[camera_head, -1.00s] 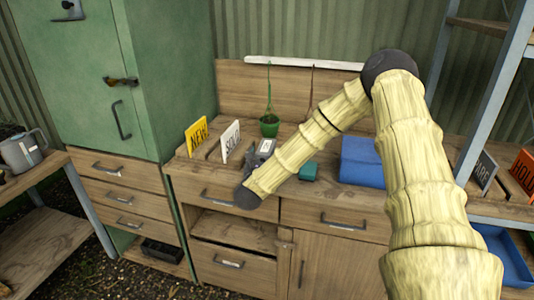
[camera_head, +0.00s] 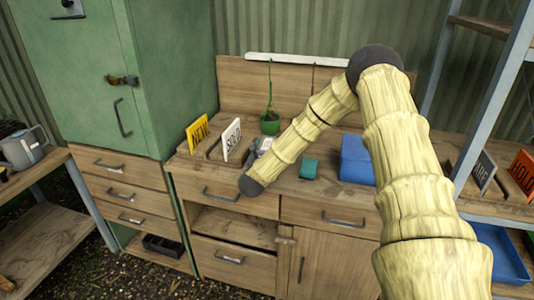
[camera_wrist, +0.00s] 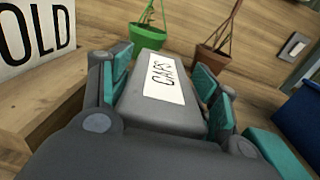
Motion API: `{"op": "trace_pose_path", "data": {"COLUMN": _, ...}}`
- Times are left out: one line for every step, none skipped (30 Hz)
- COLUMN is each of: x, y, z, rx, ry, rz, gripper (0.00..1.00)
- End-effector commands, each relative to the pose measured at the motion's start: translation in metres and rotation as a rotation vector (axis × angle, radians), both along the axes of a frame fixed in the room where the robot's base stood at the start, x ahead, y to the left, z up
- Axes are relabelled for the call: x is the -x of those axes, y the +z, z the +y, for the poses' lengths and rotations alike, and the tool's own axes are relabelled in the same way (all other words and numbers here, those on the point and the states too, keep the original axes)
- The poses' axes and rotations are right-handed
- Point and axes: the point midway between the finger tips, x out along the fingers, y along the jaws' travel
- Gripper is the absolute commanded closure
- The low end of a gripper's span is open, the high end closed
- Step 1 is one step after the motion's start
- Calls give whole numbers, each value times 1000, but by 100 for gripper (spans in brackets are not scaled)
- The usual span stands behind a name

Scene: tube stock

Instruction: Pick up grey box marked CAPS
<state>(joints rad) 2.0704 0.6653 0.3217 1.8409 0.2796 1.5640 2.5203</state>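The grey box marked CAPS (camera_wrist: 150,106) has a white label on top and sits on the wooden bench between the fingers of my gripper (camera_wrist: 165,82) in the wrist view. A teal-padded finger stands on each side of the box, very close to it. The gripper looks open around the box, though contact with the sides is hard to judge. In the head view the box (camera_head: 265,144) shows small, partly hidden behind my gripper (camera_head: 254,158) and forearm.
A SOLD sign (camera_head: 232,139) and a yellow NEW sign (camera_head: 197,134) stand to the left. A green pot (camera_head: 270,124) is behind. A teal box (camera_head: 309,168) and a blue bin (camera_head: 357,160) lie to the right. A brown pot (camera_wrist: 212,60) hangs at the back.

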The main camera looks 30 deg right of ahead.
Motion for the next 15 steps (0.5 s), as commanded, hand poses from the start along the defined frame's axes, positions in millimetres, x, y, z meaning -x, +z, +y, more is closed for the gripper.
{"op": "trace_pose_path", "data": {"x": 0, "y": 0, "z": 0, "rx": 0, "ry": 0, "rz": 0, "gripper": 61}}
{"op": "trace_pose_path", "data": {"x": 0, "y": 0, "z": 0, "rx": 0, "ry": 0, "rz": 0, "gripper": 67}}
{"op": "trace_pose_path", "data": {"x": 0, "y": 0, "z": 0, "rx": 0, "ry": 0, "rz": 0, "gripper": 73}}
{"op": "trace_pose_path", "data": {"x": 0, "y": 0, "z": 0, "rx": 0, "ry": 0, "rz": 0, "gripper": 73}}
{"op": "trace_pose_path", "data": {"x": 0, "y": 0, "z": 0, "rx": 0, "ry": 0, "rz": 0, "gripper": 73}}
{"op": "trace_pose_path", "data": {"x": 0, "y": 0, "z": 0, "rx": 0, "ry": 0, "rz": 0, "gripper": 73}}
{"op": "trace_pose_path", "data": {"x": 0, "y": 0, "z": 0, "rx": 0, "ry": 0, "rz": 0, "gripper": 73}}
{"op": "trace_pose_path", "data": {"x": 0, "y": 0, "z": 0, "rx": 1, "ry": 0, "rz": -1, "gripper": 73}}
{"op": "trace_pose_path", "data": {"x": 0, "y": 0, "z": 0, "rx": 1, "ry": 0, "rz": -1, "gripper": 73}}
{"op": "trace_pose_path", "data": {"x": 0, "y": 0, "z": 0, "rx": 1, "ry": 0, "rz": -1, "gripper": 73}}
{"op": "trace_pose_path", "data": {"x": 0, "y": 0, "z": 0, "rx": 1, "ry": 0, "rz": -1, "gripper": 73}}
{"op": "trace_pose_path", "data": {"x": 0, "y": 0, "z": 0, "rx": 1, "ry": 0, "rz": -1, "gripper": 73}}
{"op": "trace_pose_path", "data": {"x": 0, "y": 1, "z": 0, "rx": 1, "ry": 0, "rz": -1, "gripper": 73}}
{"op": "trace_pose_path", "data": {"x": 0, "y": 1, "z": 0, "rx": 0, "ry": 0, "rz": -1, "gripper": 73}}
{"op": "trace_pose_path", "data": {"x": 0, "y": 1, "z": 0, "rx": 0, "ry": 0, "rz": -1, "gripper": 73}}
